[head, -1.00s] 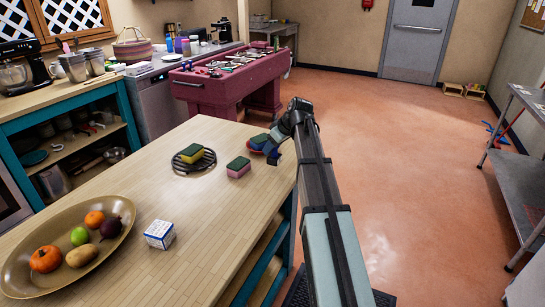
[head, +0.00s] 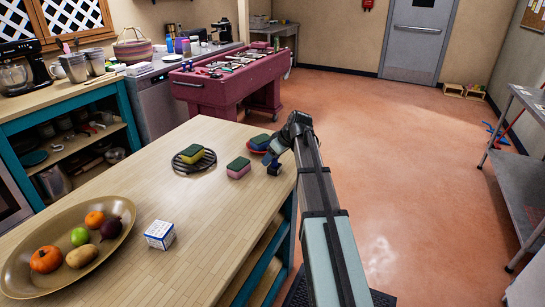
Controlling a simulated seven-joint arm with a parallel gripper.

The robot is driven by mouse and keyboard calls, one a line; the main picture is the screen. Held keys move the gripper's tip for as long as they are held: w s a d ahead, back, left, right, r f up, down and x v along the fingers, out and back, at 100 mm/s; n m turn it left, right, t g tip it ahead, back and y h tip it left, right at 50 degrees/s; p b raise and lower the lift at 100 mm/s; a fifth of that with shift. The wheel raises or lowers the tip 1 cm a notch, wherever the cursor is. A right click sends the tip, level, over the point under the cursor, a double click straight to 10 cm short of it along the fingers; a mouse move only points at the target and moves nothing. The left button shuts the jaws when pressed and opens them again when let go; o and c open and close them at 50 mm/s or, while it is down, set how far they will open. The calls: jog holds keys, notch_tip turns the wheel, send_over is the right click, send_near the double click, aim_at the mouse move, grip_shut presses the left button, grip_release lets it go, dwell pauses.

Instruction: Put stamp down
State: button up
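My gripper (head: 271,162) is at the right edge of the wooden table, low over its top, just in front of a red dish with a blue and green sponge. A small dark blue block (head: 274,169) shows at the gripper's tip, close to the tabletop. I cannot tell whether it is the stamp or part of a finger, or whether it touches the table. The fingers are small and partly hidden by my wrist, so their opening is unclear. No other stamp can be made out.
The wooden table (head: 205,222) bears a red dish (head: 250,150) with a blue and green sponge (head: 260,141), a pink and green sponge (head: 238,169), a yellow and green sponge (head: 192,154) on a black rack (head: 181,166), a white-blue box (head: 160,235) and a fruit bowl (head: 17,279).

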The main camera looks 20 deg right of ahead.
jog(key=shift+o, duration=0.9)
jog(key=shift+r, duration=0.15)
jog(key=v, duration=1.2)
